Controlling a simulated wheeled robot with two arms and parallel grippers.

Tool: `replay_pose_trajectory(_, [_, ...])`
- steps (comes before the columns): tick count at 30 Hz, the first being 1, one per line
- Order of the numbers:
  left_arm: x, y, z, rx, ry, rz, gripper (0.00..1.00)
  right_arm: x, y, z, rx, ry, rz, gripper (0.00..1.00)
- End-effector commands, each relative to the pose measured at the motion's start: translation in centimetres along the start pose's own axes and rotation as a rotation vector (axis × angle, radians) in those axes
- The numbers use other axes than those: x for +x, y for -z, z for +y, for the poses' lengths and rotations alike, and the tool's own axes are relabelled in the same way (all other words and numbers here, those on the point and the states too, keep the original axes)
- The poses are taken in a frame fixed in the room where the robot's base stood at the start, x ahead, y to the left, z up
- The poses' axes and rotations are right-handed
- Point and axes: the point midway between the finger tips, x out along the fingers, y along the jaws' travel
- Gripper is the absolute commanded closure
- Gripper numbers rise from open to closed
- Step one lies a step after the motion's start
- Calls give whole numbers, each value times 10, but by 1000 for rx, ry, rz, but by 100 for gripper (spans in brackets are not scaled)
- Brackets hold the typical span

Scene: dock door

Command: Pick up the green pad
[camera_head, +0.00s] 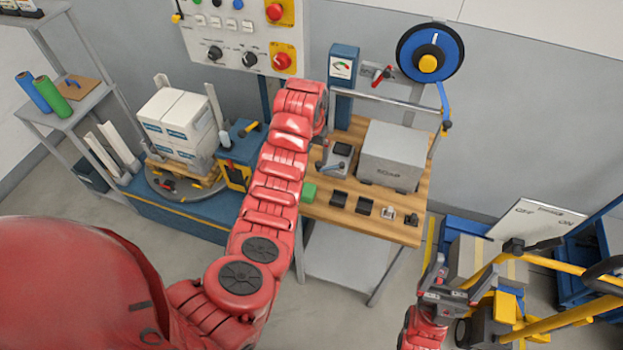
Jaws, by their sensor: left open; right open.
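The green pad (309,193) is a small green block at the left front edge of the wooden workbench (385,228). My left arm passes in front of its left side and hides part of it. My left arm reaches up across the view, past the pad, and I cannot see its gripper. My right gripper (441,278) is open and empty at the lower right, in front of the bench and apart from the pad.
On the bench, several small dark items (364,206) lie right of the pad. A grey box (392,156) and a small grey device (338,156) stand behind. A yellow-framed cart (545,325) stands near my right gripper.

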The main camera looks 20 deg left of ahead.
Motion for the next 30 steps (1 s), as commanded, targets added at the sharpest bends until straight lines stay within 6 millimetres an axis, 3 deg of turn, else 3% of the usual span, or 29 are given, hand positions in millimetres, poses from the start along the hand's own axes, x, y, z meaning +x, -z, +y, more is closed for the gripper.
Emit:
replay_pose_trajectory(3, [-13, -14, 4, -3, -20, -76, 9, 1, 0, 0, 0, 0, 0, 11])
replay_pose_trajectory(7, [-3, -21, 5, -4, -26, -105, 9, -7, -1, 0, 0, 0, 0, 11])
replay_pose_trajectory(20, [88, -29, 7, -4, -25, -98, 9, -74, -12, -4, 0, 0, 0, 11])
replay_pose_trajectory(23, [91, -30, 8, -3, -25, -104, 9, -56, -9, -3, 0, 0, 0, 11])
replay_pose_trajectory(30, [106, -31, 7, -3, -24, -99, 9, -50, -8, -2, 0, 0, 0, 11])
